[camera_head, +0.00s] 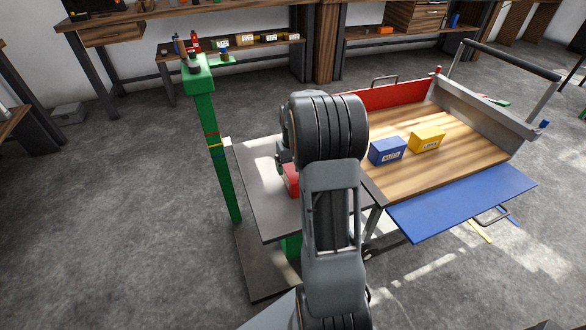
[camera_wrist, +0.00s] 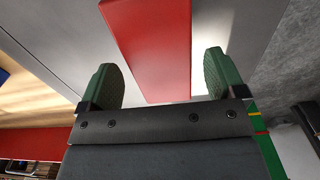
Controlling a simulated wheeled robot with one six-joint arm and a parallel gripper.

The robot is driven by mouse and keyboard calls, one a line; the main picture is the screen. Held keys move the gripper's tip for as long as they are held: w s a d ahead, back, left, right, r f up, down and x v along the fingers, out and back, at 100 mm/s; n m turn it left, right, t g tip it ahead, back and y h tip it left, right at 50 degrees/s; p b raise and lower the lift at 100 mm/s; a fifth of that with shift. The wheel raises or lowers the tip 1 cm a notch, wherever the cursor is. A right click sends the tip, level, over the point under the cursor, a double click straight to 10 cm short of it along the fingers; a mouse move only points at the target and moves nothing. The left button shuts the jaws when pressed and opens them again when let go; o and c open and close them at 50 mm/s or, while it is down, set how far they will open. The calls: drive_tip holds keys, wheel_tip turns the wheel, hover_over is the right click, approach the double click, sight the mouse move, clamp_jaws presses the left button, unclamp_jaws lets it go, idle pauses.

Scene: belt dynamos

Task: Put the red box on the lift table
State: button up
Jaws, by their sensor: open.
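The red box (camera_head: 291,180) is partly hidden behind my arm in the head view. It appears to rest on the grey top of the lift table (camera_head: 262,205), which has a green post at its left. In the wrist view the red box (camera_wrist: 155,45) reaches in between the two green fingers of my gripper (camera_wrist: 163,75). The gripper is open, with a gap visible on each side of the box. In the head view my gripper is mostly hidden behind my arm.
A wooden-decked cart (camera_head: 450,170) stands to the right, against the lift table, carrying a blue box (camera_head: 387,151) and a yellow box (camera_head: 427,139). Its blue flap (camera_head: 465,203) sticks out toward the front.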

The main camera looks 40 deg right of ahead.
sight(293, 169)
wheel_tip(293, 169, up, 10)
drive_tip(key=p, duration=0.2)
drive_tip(key=s+a+n+t, duration=0.1)
drive_tip(key=s+a, duration=0.7)
drive_tip(key=a, duration=0.2)
drive_tip(key=s+a+r+n+t, duration=0.1)
drive_tip(key=s+a+n+t, duration=0.1)
drive_tip(key=s+a, duration=0.5)
drive_tip(key=a, duration=0.3)
drive_tip(key=shift+s+a, duration=0.2)
drive_tip(key=shift+s, duration=0.15)
drive_tip(key=shift+r, duration=0.1)
wheel_tip(293, 169, up, 21)
drive_tip(key=p, duration=1.8)
drive_tip(key=shift+d+t+p, duration=0.2)
drive_tip(key=shift+t+p, duration=0.1)
drive_tip(key=shift+p, duration=0.05)
